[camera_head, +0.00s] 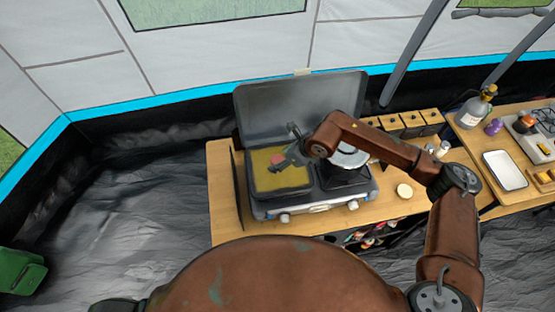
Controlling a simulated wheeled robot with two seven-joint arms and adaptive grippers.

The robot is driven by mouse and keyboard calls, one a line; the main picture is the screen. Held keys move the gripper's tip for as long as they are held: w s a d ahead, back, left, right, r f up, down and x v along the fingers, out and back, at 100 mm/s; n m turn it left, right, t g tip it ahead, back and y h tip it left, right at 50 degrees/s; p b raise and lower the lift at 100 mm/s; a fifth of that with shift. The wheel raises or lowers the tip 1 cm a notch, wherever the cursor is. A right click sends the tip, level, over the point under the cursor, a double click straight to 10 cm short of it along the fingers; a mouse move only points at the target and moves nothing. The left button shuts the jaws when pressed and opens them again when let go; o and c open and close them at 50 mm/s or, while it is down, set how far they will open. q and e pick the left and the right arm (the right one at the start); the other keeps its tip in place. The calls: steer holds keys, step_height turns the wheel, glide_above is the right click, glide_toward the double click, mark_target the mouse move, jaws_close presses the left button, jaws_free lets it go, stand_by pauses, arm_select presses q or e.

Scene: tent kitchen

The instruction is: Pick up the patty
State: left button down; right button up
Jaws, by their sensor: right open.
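The patty (278,160) is a small reddish-pink round thing on the yellowish left cooking surface (272,180) of the camp stove. My right gripper (288,157) is open, just above and beside the patty, and covers part of it. I cannot tell whether the fingers touch it. My right arm comes in from the right and reaches across the stove. My left gripper is not in view.
The stove's raised lid (290,105) stands behind the gripper. A pan (347,158) sits on the right burner, partly under my arm. A round pale item (404,190) lies on the wooden table. A white tray (504,170) and a bottle (476,107) are farther right.

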mark_target(274, 157)
steer(key=c, duration=1.2)
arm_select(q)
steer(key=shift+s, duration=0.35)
